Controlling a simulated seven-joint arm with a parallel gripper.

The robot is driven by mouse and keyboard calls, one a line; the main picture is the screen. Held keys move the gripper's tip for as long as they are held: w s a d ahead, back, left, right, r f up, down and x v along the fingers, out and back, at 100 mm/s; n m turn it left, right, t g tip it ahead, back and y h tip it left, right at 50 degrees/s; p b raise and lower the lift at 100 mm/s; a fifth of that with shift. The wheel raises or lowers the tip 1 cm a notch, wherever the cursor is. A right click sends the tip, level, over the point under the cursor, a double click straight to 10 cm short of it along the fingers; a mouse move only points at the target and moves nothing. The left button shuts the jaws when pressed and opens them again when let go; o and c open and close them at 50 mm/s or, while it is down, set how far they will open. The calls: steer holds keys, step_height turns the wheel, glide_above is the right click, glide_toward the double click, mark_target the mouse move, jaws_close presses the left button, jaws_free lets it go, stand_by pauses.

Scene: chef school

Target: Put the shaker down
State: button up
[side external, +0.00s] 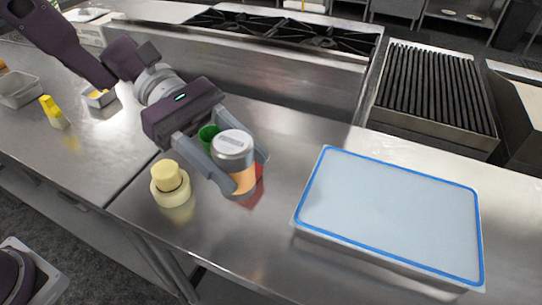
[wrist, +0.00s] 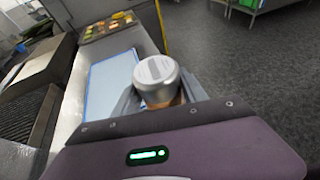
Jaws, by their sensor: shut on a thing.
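The shaker (side external: 233,150) has a silver metal lid and an orange lower body. It is upright between the two grey fingers of my gripper (side external: 246,180), which is shut on it. In the wrist view the shaker's silver top (wrist: 157,76) shows in the middle, between the fingers, with a little orange below. The shaker is over the steel counter (side external: 270,235), low down; I cannot tell whether its base touches. The fingers hide part of its lower body.
A green item (side external: 208,134) and a red item (side external: 260,170) show just behind the shaker, partly hidden. A cream round-topped container (side external: 170,184) stands left of my gripper. A blue-rimmed pale board (side external: 392,212) lies to the right. Counter between shaker and board is clear.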

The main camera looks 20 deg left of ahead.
steer(key=shift+r, duration=0.95)
steer(key=w+a+n+t, duration=0.2)
steer(key=w+n+t, duration=0.35)
steer(key=w, duration=2.35)
steer(key=shift+m, duration=0.25)
steer(key=f, duration=1.5)
steer(key=shift+s, duration=0.4)
steer(key=shift+f, duration=0.15)
steer(key=shift+f, duration=0.1)
steer(key=o, duration=1.5)
steer(key=shift+o, duration=0.2)
